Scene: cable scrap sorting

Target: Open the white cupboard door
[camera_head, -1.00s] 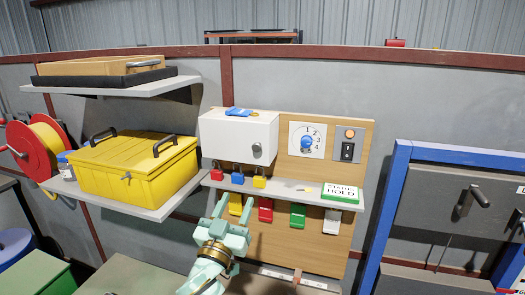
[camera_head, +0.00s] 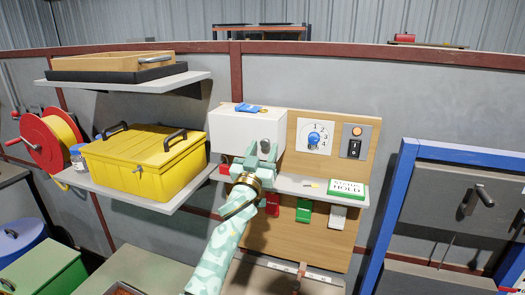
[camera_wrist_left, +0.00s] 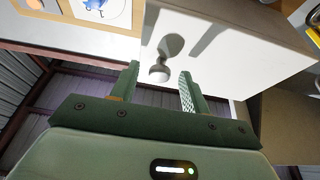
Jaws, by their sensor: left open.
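The white cupboard (camera_head: 231,131) is a box on a wooden panel, its door closed. A blue item lies on its top. My left gripper (camera_head: 262,151) is open in front of the door. In the head view the gripper hides the knob. My right gripper is not in view.
A grey shelf (camera_head: 296,187) runs below the cupboard with a green sign block (camera_head: 346,192). A dial (camera_head: 314,139) and a switch (camera_head: 354,149) sit to the right. Coloured tags hang below. A yellow box (camera_head: 145,166) stands on a shelf to the left.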

